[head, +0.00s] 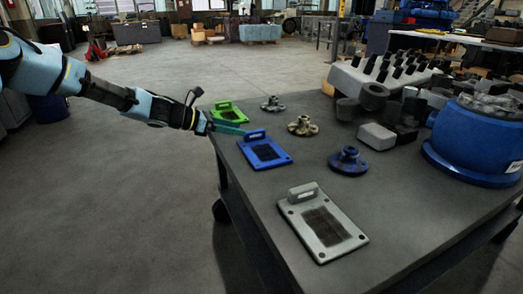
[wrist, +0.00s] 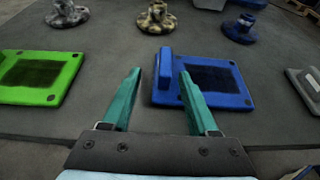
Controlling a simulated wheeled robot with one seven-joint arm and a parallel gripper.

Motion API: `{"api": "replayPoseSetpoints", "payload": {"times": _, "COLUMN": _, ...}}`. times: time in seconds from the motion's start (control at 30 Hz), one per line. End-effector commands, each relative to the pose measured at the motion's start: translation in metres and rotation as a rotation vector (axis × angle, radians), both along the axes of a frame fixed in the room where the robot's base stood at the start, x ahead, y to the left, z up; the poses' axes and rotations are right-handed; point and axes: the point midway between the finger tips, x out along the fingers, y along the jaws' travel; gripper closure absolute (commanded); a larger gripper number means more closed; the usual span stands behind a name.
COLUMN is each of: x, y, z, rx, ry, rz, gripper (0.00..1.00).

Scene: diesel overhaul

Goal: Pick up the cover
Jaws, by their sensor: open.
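Three flat covers with raised handles and dark centre panels lie on the dark table: a green one (head: 229,114), a blue one (head: 265,150) and a light grey one (head: 322,222). The pictures do not show which one the task means. My gripper (head: 230,128) is at the table's left edge, beside the blue cover. In the wrist view its teal fingers (wrist: 160,76) are open and empty. The blue cover's handle (wrist: 165,66) appears between the fingertips, and the right finger overlaps its plate (wrist: 218,80). Contact cannot be told. The green cover (wrist: 40,76) is to the left.
Flanged parts stand behind the covers: grey (head: 272,104), tan (head: 303,126) and blue (head: 349,162). A large blue tub (head: 470,150), a grey block (head: 376,136) and an engine block (head: 378,76) occupy the table's right and back. Floor left of the table is clear.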

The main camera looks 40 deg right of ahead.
Motion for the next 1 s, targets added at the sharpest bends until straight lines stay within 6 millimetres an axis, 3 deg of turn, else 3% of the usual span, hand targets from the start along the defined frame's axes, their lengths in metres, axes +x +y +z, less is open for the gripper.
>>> {"api": "replayPoseSetpoints", "payload": {"times": 0.57, "x": -0.032, "y": -0.054, "z": -0.023, "rx": 0.001, "ry": -0.003, "rz": -0.002, "gripper": 0.4}}
{"api": "replayPoseSetpoints", "payload": {"times": 0.8, "x": -0.032, "y": -0.056, "z": -0.024, "rx": 0.002, "ry": -0.004, "rz": 0.0, "gripper": 0.4}}
{"api": "replayPoseSetpoints", "payload": {"times": 1.0, "x": -0.032, "y": -0.056, "z": -0.024, "rx": 0.001, "ry": -0.003, "rz": -0.001, "gripper": 0.6}}
